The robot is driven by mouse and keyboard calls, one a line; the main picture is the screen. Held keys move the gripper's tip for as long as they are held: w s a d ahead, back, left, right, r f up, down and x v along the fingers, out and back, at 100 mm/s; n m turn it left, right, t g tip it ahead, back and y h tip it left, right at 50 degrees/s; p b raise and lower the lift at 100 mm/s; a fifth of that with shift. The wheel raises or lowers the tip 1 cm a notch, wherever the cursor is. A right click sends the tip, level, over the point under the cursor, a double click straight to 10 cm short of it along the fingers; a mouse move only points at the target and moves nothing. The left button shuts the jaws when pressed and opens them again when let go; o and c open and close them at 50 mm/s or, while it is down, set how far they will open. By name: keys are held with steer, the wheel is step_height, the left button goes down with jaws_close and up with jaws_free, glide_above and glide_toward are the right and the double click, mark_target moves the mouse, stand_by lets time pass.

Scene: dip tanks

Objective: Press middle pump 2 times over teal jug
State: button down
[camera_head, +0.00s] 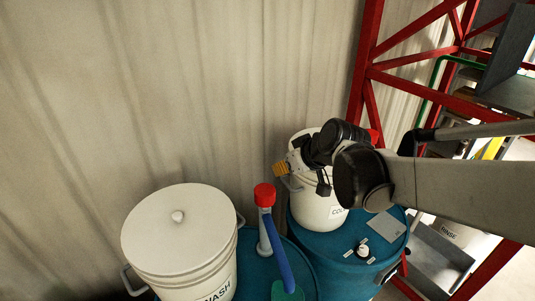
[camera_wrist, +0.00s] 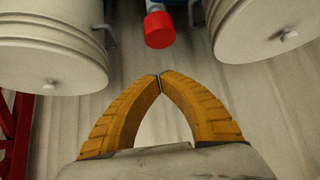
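The middle pump (camera_head: 264,232) stands between two white buckets, with a red cap on a pale column and a blue spout sloping down to the front. Its red cap also shows in the wrist view (camera_wrist: 159,30), beyond my fingertips. The teal jug (camera_head: 287,291) is under the spout's lower end, cut by the bottom edge. My gripper (camera_head: 280,169) is above and slightly right of the red cap, apart from it. In the wrist view its yellow fingers (camera_wrist: 160,77) meet at the tips with nothing between them.
A lidded white bucket (camera_head: 180,230) stands left of the pump. Another white bucket (camera_head: 318,211), partly hidden by my arm, stands right on a blue drum (camera_head: 335,267). Another red cap (camera_head: 374,136) shows behind my arm. A red rack (camera_head: 368,60) rises at right.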

glide_above(264, 185)
steer(key=s+d, duration=0.1)
steer(key=s, duration=0.1)
step_height(264, 185, down, 6)
steer(key=shift+w+f+p, duration=0.1)
steer(key=shift+w+p, duration=0.05)
steer(key=shift+p, duration=0.15)
step_height(264, 185, down, 2)
steer(key=shift+d+f, duration=0.15)
steer(key=shift+f, duration=0.75)
steer(key=shift+s, duration=0.2)
